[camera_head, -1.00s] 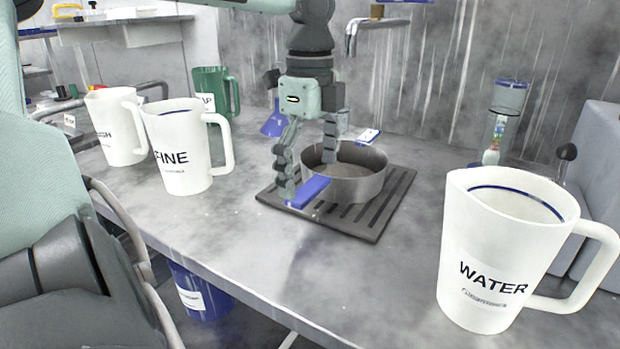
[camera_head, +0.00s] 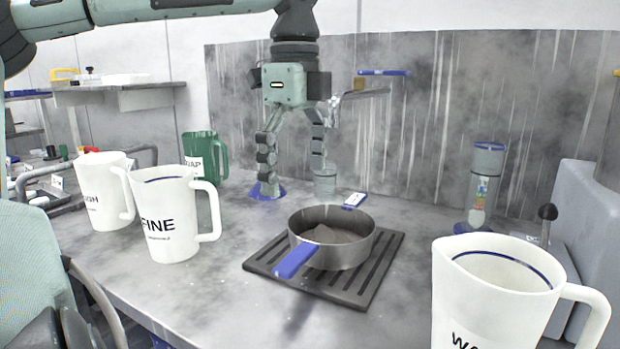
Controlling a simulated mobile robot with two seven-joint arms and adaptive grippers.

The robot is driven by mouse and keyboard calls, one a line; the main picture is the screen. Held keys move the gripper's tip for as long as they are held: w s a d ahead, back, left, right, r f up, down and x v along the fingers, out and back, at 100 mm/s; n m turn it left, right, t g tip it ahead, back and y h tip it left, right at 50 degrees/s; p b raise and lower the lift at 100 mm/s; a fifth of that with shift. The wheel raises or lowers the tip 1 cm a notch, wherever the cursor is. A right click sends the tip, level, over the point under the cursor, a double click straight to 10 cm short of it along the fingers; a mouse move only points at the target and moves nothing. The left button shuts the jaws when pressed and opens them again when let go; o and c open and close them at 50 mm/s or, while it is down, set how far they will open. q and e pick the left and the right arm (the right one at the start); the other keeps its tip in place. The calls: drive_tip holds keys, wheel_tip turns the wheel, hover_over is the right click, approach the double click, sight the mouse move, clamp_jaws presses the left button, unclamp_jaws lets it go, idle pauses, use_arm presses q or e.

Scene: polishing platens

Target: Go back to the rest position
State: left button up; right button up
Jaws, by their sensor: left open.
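My left gripper (camera_head: 292,172) hangs from the arm coming in from the left. It is open and empty, fingers pointing down, above and behind the pan. The metal pan (camera_head: 348,252) with a blue handle (camera_head: 296,260) sits on a dark slatted mat (camera_head: 375,282). Some grey-brown material (camera_head: 335,235) lies in the pan. A blue-based object (camera_head: 268,190) stands on the counter behind the left finger and is partly hidden by it. My right gripper does not show.
White jugs marked FINE (camera_head: 165,225) and ROUGH, partly readable (camera_head: 98,195), and a green jug (camera_head: 203,165) stand at left. A white water jug (camera_head: 490,295) is front right. A clear cylinder (camera_head: 484,190) and a grey box (camera_head: 585,225) stand at right. A faucet (camera_head: 365,92) is behind.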

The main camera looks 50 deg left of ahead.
sight(297, 255)
use_arm(q)
wheel_tip(297, 255, down, 12)
drive_tip(key=shift+f, duration=0.1)
drive_tip(key=shift+r, duration=2.5)
drive_tip(key=shift+f, duration=0.15)
